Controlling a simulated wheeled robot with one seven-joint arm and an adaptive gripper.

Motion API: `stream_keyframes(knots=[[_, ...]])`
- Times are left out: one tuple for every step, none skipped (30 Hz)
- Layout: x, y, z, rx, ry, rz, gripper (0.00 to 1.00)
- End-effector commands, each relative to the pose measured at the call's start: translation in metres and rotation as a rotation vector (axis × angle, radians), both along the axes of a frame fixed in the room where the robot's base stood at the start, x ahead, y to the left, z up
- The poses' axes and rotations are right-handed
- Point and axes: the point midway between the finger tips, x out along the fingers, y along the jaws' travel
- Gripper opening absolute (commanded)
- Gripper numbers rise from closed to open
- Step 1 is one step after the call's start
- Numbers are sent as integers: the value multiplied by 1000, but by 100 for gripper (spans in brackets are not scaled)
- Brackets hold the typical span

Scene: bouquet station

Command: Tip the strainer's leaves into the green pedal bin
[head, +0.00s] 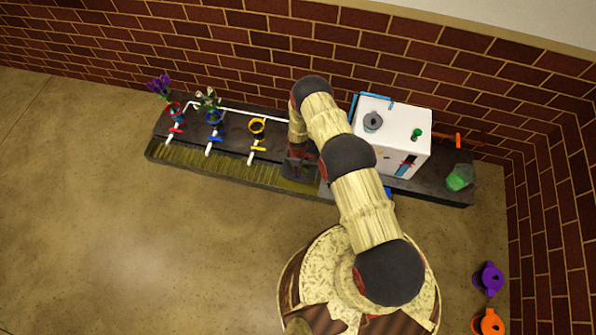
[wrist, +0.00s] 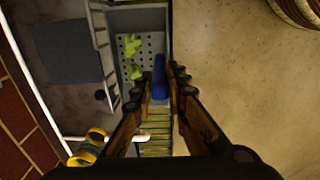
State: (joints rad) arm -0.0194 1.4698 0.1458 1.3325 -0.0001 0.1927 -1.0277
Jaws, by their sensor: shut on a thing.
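My gripper (wrist: 159,92) is shut on the blue handle (wrist: 159,72) of the strainer. The strainer's grey perforated base (wrist: 150,48) shows in the wrist view, with yellow-green leaves (wrist: 132,46) lying on it near the left side. It is at the counter's front edge; I cannot tell whether it is lifted. In the head view my gripper (head: 299,168) is low over the counter, left of the white box, and my arm hides much of the strainer.
The counter (head: 190,137) runs along the brick wall, with flower vases and coloured taps at left. A white box (head: 395,130) stands right of my arm, with a greenish object (head: 460,177) beyond it. Purple (head: 489,278) and orange (head: 488,322) containers stand on the floor. Left floor is clear.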

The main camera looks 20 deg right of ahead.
Motion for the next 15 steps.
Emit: stream_keyframes(knots=[[0, 0, 6, 0, 1, 0, 0], [0, 0, 8, 0, 0, 0, 0], [0, 0, 11, 0, 0, 0, 0], [0, 0, 13, 0, 0, 0, 0], [0, 0, 15, 0, 1, 0, 0], [0, 0, 17, 0, 0, 0, 0], [0, 0, 19, 0, 0, 0, 0], [0, 0, 21, 0, 0, 0, 0], [0, 0, 23, 0, 0, 0, 0], [0, 0, 25, 0, 0, 0, 0], [0, 0, 26, 0, 0, 0, 0], [0, 0, 28, 0, 0, 0, 0], [0, 0, 30, 0, 0, 0, 0], [0, 0, 31, 0, 0, 0, 0], [0, 0, 33, 0, 0, 0, 0]])
